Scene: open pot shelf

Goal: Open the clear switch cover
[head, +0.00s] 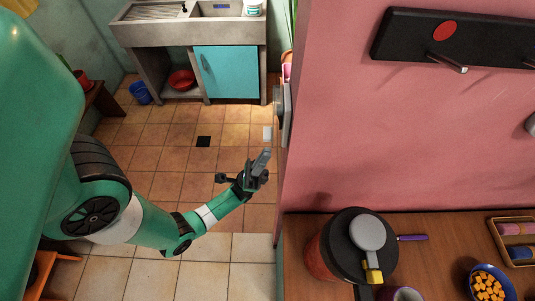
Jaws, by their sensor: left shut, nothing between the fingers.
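A pale switch box (286,115) sits on the end of the pink wall and is seen nearly edge-on. I cannot make out its clear cover or tell whether it is open or shut. My left gripper (263,159) is at the end of the green and white arm, shut and empty. It shows just below and left of the switch box in the head view, apart from it, with its fingers pointing up. My right gripper is not in view.
The pink wall (400,130) borders the switch box on the right. A wooden counter (440,265) below holds a black-topped pot (340,262) and a blue bowl (470,283). A sink unit (160,30) stands at the back. The tiled floor (170,155) is mostly clear.

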